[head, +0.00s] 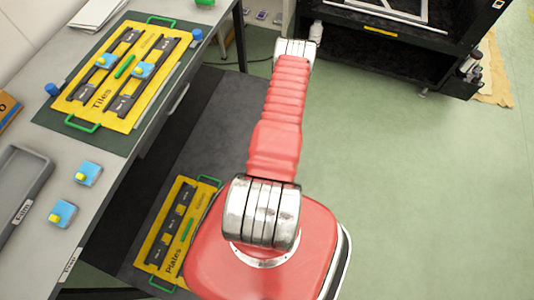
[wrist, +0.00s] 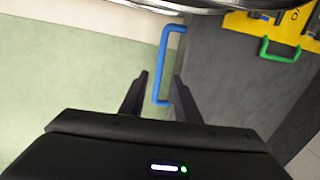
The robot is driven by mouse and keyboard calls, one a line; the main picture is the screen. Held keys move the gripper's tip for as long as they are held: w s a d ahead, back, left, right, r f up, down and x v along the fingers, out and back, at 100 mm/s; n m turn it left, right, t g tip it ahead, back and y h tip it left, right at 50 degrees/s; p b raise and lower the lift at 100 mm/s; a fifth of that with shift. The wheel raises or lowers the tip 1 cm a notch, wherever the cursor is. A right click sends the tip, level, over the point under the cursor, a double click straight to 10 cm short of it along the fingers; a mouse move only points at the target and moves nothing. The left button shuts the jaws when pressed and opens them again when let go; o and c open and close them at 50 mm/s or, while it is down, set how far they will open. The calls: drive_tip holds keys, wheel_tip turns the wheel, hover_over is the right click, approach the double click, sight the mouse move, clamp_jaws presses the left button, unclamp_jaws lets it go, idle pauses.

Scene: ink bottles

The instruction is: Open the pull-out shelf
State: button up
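The pull-out shelf is a dark grey board (head: 215,130) below the table's level in the head view. It bears a yellow tray marked "Plates" (head: 160,240). In the wrist view the shelf (wrist: 225,70) fills the right side, with a blue handle (wrist: 164,65) along its left edge. My gripper (wrist: 160,76) is open. Its two black fingers stand apart on either side of the handle, with visible gaps; I cannot tell the depth between the fingertips and the handle. In the head view my gripper is not visible, and my red arm hides part of the shelf.
The grey table (head: 115,160) at left bears a yellow "Tiles" tray (head: 118,118), blue bottles (head: 89,173) and a grey bin (head: 22,180). A black machine (head: 400,60) stands at the back right. The green floor (head: 420,200) at right is clear.

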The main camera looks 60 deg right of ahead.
wheel_tip(320, 180, up, 8)
drive_tip(key=s, duration=0.1)
drive_tip(key=shift+s+r, duration=0.25)
drive_tip(key=shift+s, duration=0.1)
idle(0.6)
